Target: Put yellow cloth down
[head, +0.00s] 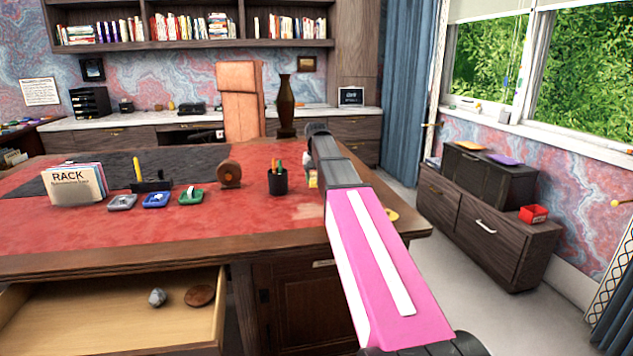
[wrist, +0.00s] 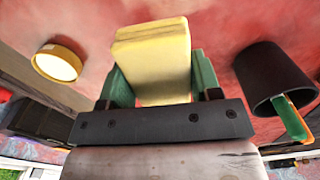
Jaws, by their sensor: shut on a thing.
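The yellow cloth (wrist: 152,62) looks like a thick folded block in the wrist view. My gripper (wrist: 160,78) has its green fingers on either side of it and is shut on it. In the head view a small pale yellow part of the cloth (head: 312,179) shows beside my pink arm, over the right part of the red desk top (head: 250,212). My arm hides the fingers there. I cannot tell whether the cloth touches the desk.
A black pen cup (head: 277,182) stands just left of the cloth; it also shows in the wrist view (wrist: 268,78). A yellow round item (wrist: 60,63) lies on the other side. A brown round item (head: 229,174) stands farther left. An open drawer (head: 110,315) juts out below.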

